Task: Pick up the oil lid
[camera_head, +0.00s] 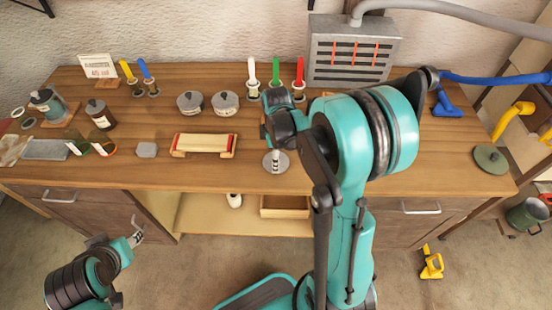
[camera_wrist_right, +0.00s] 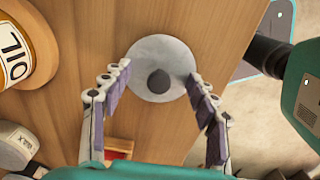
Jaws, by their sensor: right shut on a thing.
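The oil lid (camera_wrist_right: 160,52) is a grey disc with a dark round knob at its middle. In the head view the grey disc (camera_head: 267,168) shows near the front of the wooden table, partly covered by my right gripper (camera_head: 277,155). In the right wrist view, the fingers of my right gripper (camera_wrist_right: 158,76) reach the disc's rim from opposite sides and are shut on it. Whether it touches the tabletop is unclear. The jar labelled OIL (camera_wrist_right: 16,42) stands beside it. My left gripper (camera_head: 136,238) is empty-looking, low in front of the cabinet; its finger gap is unclear.
A tray with red ends (camera_head: 205,142) lies left of the lid. Two grey-lidded jars (camera_head: 190,103) stand behind it; a WAX jar (camera_wrist_right: 18,142) shows in the wrist view. Coloured-handled tools (camera_head: 276,72) stand along the back. Bare tabletop (camera_head: 125,180) runs along the front edge.

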